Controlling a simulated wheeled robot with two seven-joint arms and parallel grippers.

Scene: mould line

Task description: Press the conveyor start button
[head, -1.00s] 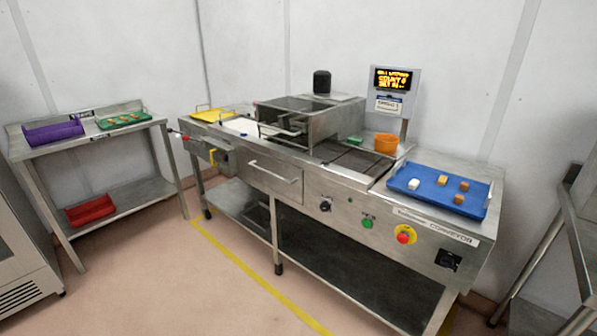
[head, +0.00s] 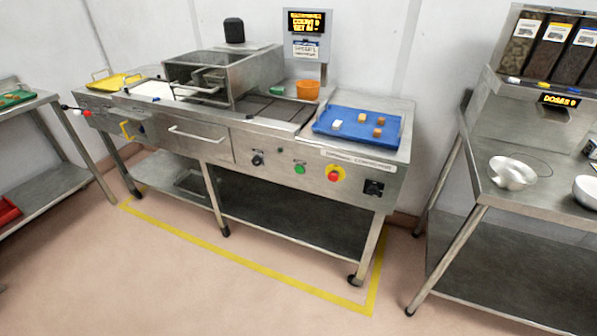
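The green button (head: 299,169) sits on the front panel of the steel conveyor machine (head: 215,145), right of a black knob (head: 257,160). A red mushroom button on a yellow plate (head: 335,174) is to its right, and a black switch (head: 373,188) is further right. The label by the green button is too small to read. A conveyor label (head: 358,162) is above the switch. Neither of my grippers shows in the head view.
A blue tray (head: 325,132) with several small pieces lies on the machine's right end, near an orange tub (head: 307,90). A steel table (head: 485,186) with bowls and dispensers stands right. Open floor (head: 190,285) lies in front, with a yellow line.

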